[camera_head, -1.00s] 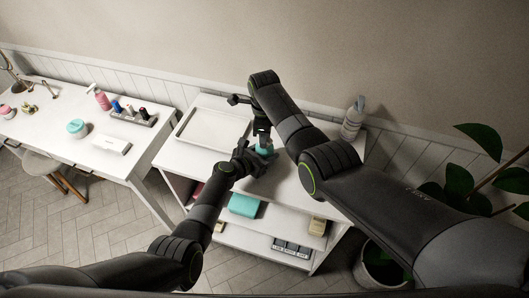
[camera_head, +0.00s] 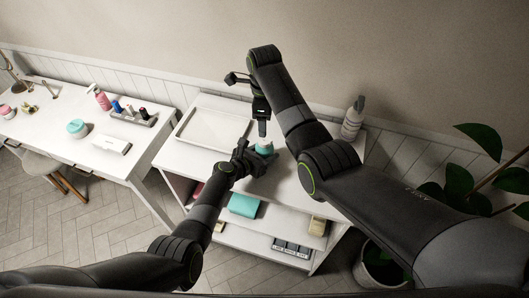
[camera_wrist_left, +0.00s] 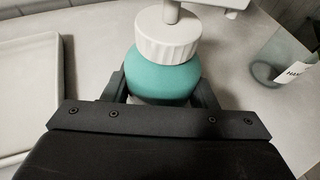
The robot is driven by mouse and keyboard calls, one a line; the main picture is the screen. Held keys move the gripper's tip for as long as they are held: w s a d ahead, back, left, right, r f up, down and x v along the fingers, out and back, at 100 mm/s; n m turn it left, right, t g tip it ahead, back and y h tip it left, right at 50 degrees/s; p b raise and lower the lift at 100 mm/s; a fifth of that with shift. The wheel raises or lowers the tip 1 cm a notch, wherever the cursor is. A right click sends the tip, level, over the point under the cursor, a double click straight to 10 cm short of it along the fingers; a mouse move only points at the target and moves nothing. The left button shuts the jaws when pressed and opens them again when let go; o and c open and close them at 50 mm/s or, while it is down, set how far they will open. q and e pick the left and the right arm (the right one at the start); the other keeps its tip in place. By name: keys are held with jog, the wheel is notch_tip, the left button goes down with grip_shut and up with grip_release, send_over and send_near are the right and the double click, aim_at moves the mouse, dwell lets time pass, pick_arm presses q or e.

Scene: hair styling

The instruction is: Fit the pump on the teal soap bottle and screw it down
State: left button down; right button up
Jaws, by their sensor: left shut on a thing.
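The teal soap bottle (camera_head: 264,149) stands upright on the white cart top. It also shows in the left wrist view (camera_wrist_left: 160,78). My left gripper (camera_head: 254,158) is shut around the bottle's body from the near left side. The pump (camera_wrist_left: 168,36), with a white ribbed collar, sits upright on the bottle's neck; its nozzle points right and its top is cut off by the frame. Whether the thread is tight cannot be told. My right gripper (camera_head: 262,130) points down just above the pump in the head view; its jaw opening is too small to make out.
A white tray (camera_head: 183,140) lies left of the bottle on the cart top. A grey bottle (camera_head: 352,120) stands at the back right. A teal box (camera_head: 244,206) is on the shelf below. A labelled see-through container (camera_wrist_left: 283,62) shows at the right in the left wrist view.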

notch_tip(320, 180, up, 5)
jog(key=shift+r, duration=0.1)
dwell(0.3)
pick_arm(q)
jog(key=c, duration=0.5)
grip_release()
jog(key=shift+v, duration=0.8)
jog(key=v, duration=1.5)
jog(key=shift+s+a, duration=0.25)
jog(key=shift+s, duration=0.05)
jog(key=shift+r, duration=0.1)
